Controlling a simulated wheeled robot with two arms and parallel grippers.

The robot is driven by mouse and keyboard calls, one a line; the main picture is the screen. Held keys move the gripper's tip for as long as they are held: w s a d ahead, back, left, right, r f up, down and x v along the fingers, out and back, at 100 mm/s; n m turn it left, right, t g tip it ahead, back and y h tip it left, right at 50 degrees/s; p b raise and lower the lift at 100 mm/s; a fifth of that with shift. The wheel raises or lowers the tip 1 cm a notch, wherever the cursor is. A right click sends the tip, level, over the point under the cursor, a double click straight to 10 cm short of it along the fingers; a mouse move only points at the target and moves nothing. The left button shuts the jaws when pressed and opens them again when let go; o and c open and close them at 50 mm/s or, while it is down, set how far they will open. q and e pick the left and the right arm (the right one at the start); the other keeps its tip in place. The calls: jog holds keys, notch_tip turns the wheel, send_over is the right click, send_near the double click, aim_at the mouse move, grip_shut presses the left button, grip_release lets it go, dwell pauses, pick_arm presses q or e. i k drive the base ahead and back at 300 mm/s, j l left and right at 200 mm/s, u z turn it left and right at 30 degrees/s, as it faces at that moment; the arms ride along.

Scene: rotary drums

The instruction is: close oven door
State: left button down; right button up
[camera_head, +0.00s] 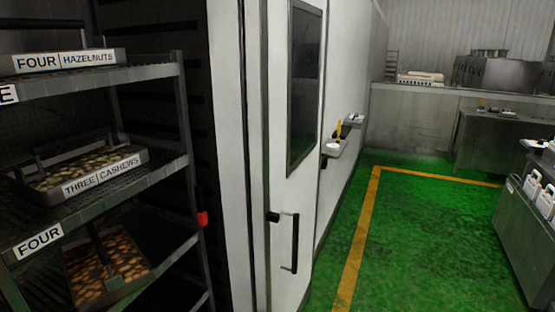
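The oven door (275,130) is a tall white panel with a dark narrow window (304,85). Neither of my grippers is in the head view.
A dark rack (185,120) with labelled trays, including the cashews tray (95,175), stands at left. Green floor (410,240) with a yellow line (357,245) is clear to the right. A small wall shelf (345,140) juts out beyond the door. Counters (525,230) stand at far right.

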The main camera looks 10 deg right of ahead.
aim_at(286, 40)
jog(key=i+l+z, duration=0.5)
jog(key=i+z, duration=0.15)
jog(key=i, duration=0.3)
jog(key=i+z, duration=0.35)
jog(key=i+l, duration=0.1)
jog(key=i, duration=1.8)
jog(key=u, duration=0.05)
